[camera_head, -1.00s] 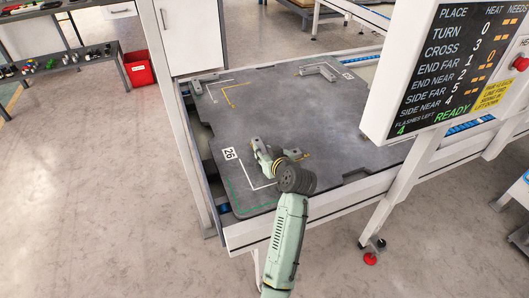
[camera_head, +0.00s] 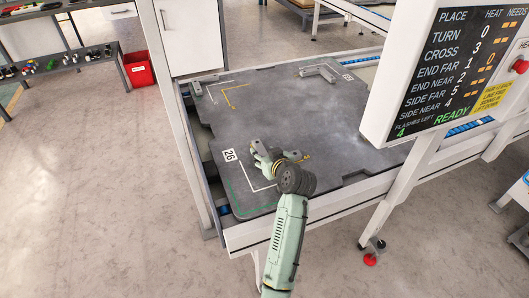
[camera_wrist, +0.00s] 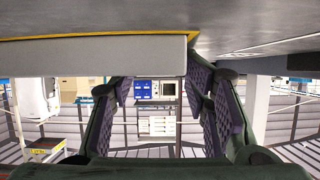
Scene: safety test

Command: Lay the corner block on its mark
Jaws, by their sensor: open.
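A grey corner block (camera_head: 293,155) lies on the dark grey plate (camera_head: 330,120) near the mark labelled 26, partly hidden by my gripper. A white corner line (camera_head: 250,180) and a green outline (camera_head: 236,197) are drawn there. My gripper (camera_head: 264,160) is low over the plate beside this block. In the wrist view, my open fingers (camera_wrist: 165,95) frame the end of a pale grey bar (camera_wrist: 90,55), probably part of the block, with a yellow line along it. I cannot tell whether they touch it.
Another grey block (camera_head: 318,71) lies at the plate's far right and one (camera_head: 205,78) at its far left, near a yellow corner line (camera_head: 232,93). A white post (camera_head: 180,110) rises at the left. A display panel (camera_head: 445,75) reading READY overhangs the right side. The plate's middle is clear.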

